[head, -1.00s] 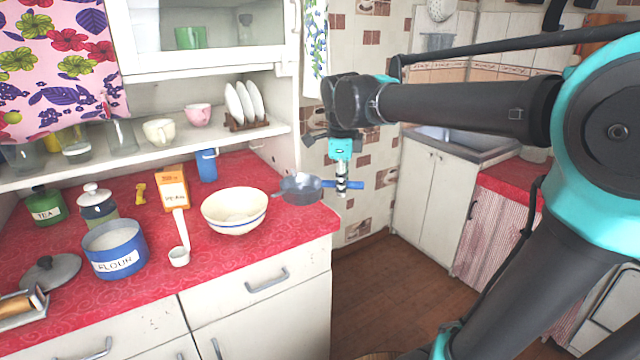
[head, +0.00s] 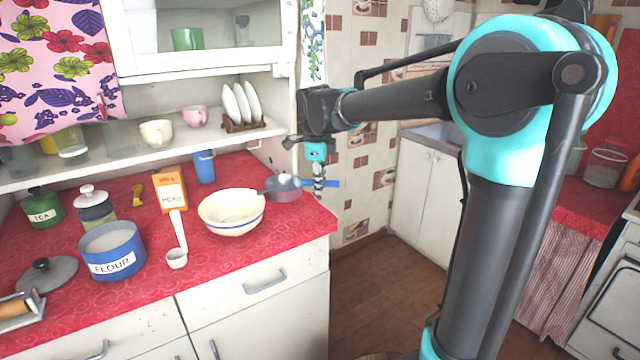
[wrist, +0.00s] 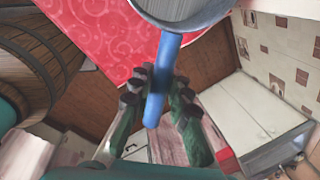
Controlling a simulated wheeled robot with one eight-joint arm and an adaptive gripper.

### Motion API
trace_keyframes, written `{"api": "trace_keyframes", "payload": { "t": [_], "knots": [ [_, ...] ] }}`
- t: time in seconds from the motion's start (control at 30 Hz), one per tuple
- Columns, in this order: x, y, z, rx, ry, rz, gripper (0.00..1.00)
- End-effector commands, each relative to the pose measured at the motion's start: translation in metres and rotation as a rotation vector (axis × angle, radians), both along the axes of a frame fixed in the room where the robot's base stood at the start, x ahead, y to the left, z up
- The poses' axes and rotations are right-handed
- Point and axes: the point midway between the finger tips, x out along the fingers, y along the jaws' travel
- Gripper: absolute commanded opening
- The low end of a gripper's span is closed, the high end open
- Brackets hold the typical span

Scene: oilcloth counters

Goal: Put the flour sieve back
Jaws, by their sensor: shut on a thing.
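The flour sieve (head: 283,192) is a round grey metal pan with a blue handle. My gripper (head: 318,182) is shut on the handle, which sticks out to the right past the counter's edge. The pan part is at the counter's back right corner, just behind and right of the white bowl (head: 232,222); I cannot tell whether it touches the counter or bowl. In the wrist view the handle (wrist: 163,70) runs between my fingertips (wrist: 157,88), and the grey pan (wrist: 178,14) is cut off at the top.
The red counter (head: 210,262) holds a blue flour tin (head: 112,262), a white ladle (head: 178,240), an orange box (head: 168,188), a blue cup (head: 204,167), a tea tin (head: 42,208) and a loose grey lid (head: 46,274). A shelf with cups and plates is above. Floor right of the counter is clear.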

Motion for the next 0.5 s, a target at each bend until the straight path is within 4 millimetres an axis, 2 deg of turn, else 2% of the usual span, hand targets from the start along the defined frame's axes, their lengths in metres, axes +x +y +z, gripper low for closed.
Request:
{"api": "trace_keyframes", "payload": {
  "t": [0.27, 0.3, 0.43, 0.5],
  "knots": [
    [-0.0001, -0.0001, -0.0024, 0.000, 0.000, 0.000, 0.00],
    [-0.0001, -0.0001, -0.0024, 0.000, 0.000, 0.000, 0.21],
    [-0.0001, -0.0001, -0.0021, 0.000, 0.000, 0.000, 0.37],
    [-0.0001, -0.0002, -0.0021, 0.000, 0.000, 0.000, 0.38]
  ]
}}
